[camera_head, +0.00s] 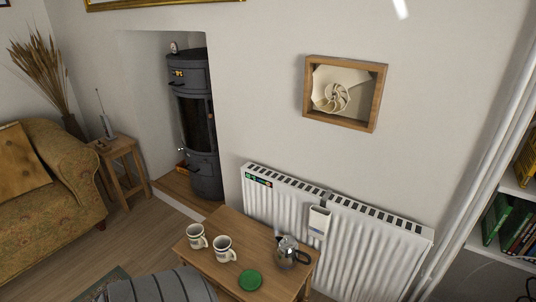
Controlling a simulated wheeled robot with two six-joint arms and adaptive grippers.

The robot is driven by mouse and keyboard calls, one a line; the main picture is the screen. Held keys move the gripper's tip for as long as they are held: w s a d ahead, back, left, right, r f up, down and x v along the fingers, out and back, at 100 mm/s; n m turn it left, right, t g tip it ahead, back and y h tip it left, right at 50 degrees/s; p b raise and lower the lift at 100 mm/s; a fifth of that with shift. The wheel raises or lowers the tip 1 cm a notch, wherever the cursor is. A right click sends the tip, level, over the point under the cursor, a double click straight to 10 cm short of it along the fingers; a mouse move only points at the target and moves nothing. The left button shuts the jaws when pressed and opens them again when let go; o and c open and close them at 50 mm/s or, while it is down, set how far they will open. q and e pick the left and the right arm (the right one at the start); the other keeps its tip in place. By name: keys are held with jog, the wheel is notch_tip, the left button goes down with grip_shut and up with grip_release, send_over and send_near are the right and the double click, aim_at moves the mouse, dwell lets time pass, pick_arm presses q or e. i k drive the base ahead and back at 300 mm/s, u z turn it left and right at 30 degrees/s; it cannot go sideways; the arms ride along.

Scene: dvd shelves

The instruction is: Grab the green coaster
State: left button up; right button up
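The green coaster (250,280) is a round green disc. It lies flat on a small wooden table (205,264) at the bottom middle of the head view. Two white mugs with dark bands stand on the table to its left, one farther left (196,237) and one closer to the coaster (224,249). A silver pot with a dark handle (287,253) stands to its right. Neither of my grippers shows in the head view.
A white radiator (375,245) stands behind the table along the wall. A grey striped rounded thing (165,289) is in front of the table at left. A patterned sofa (40,215), side table (122,150) and black stove (196,125) are left. Shelves (485,245) stand right.

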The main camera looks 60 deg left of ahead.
aim_at(250, 279)
jog(key=k, duration=0.75)
jog(key=u, duration=1)
jog(key=i, duration=0.5)
jog(key=u, duration=0.05)
